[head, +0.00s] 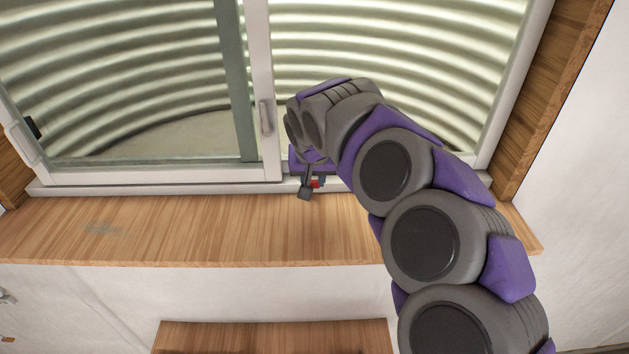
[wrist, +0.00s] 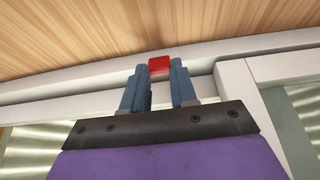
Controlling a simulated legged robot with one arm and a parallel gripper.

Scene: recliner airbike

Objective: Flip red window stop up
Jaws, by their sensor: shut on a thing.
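The red window stop (head: 316,184) sits at the bottom window track, just right of the middle frame post, in the head view. In the wrist view the red stop (wrist: 160,65) shows as a small red block between the tips of my gripper (wrist: 160,72). My gripper (head: 313,183) reaches down to the track from above, and its two blue-grey fingers are shut on the stop. The lower part of the stop is hidden by the fingers and the frame.
The white-framed sliding window (head: 267,70) has a handle (head: 265,117) on its middle post, left of my gripper. A wooden sill (head: 180,228) runs below the track and is clear. A wooden side panel (head: 540,100) stands at the right.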

